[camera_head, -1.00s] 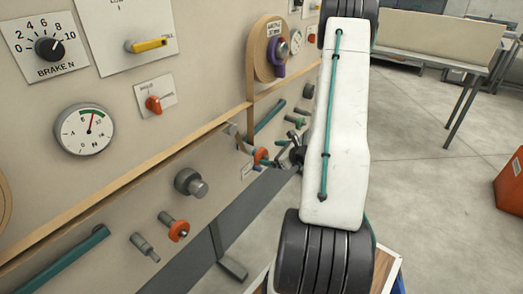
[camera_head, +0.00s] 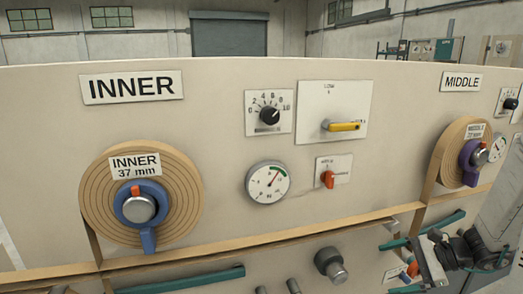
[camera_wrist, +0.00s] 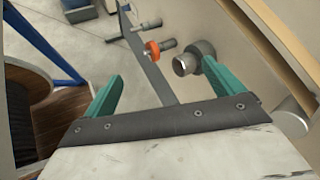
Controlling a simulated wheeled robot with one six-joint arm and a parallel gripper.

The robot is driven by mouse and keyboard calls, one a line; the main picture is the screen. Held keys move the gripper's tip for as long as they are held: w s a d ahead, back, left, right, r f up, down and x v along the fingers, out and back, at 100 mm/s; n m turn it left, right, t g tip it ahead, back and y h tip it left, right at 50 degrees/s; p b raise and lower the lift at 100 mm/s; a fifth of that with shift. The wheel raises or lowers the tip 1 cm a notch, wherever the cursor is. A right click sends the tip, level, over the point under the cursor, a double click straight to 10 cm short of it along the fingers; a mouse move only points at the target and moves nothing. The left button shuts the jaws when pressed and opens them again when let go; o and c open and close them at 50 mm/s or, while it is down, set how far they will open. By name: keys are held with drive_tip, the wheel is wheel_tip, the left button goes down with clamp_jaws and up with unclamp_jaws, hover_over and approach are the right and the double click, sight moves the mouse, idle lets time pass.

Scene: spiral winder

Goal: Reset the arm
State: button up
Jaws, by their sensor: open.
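My gripper (camera_wrist: 160,78) shows in the wrist view with two teal fingers spread apart on a dark bracket. Nothing is between them. A grey cylindrical knob (camera_wrist: 186,64) and an orange-ringed post (camera_wrist: 152,50) on the machine face show beyond the fingers. I cannot tell how far they are from the fingertips.
The machine panel fills the camera_head view, with the INNER paper roll (camera_head: 95,190) at left and the MIDDLE roll (camera_head: 450,150) at right. A yellow lever (camera_head: 343,126), a dial gauge (camera_head: 267,184) and an orange switch (camera_head: 328,179) lie between. A teal bar (camera_head: 190,281) crosses below.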

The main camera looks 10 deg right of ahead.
drive_tip(key=s+a+r+n+g+h, duration=0.4)
drive_tip(key=s+a+r+n+h, duration=0.5)
drive_tip(key=s+a+r+n, duration=0.7)
wheel_tip(320, 180, up, 3)
drive_tip(key=n, duration=0.3)
drive_tip(key=shift+a+g+h, duration=0.35)
drive_tip(key=shift+g+h, duration=0.05)
drive_tip(key=shift+f, duration=0.1)
